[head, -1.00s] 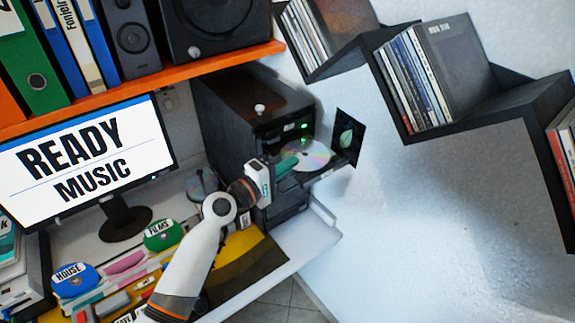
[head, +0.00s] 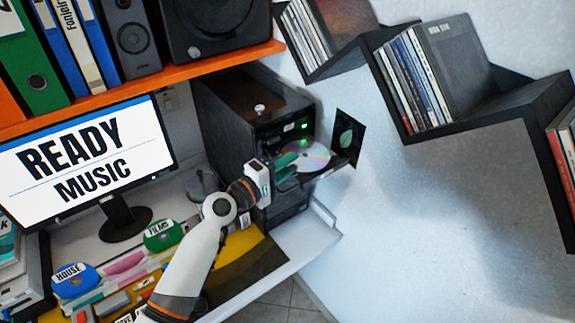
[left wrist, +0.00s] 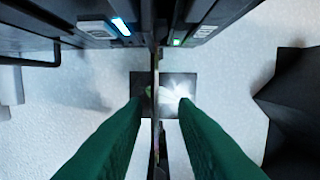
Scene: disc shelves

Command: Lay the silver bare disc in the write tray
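The silver disc (head: 309,156) lies flat on the tray (head: 340,163) that sticks out of the black tower's front. My left gripper (head: 288,160) is at the disc's near left edge. In the left wrist view its two green fingers (left wrist: 160,104) stand apart, one on each side of a thin edge-on shape, with gaps showing. That shape appears to be the disc and tray; I cannot separate them there. The fingers hide part of the disc's left side in the head view. My right gripper is not in view.
The black tower (head: 240,100) stands under the orange shelf (head: 150,85). Another disc (head: 203,183) stands behind my left arm. A black zigzag shelf (head: 470,112) hangs at the right.

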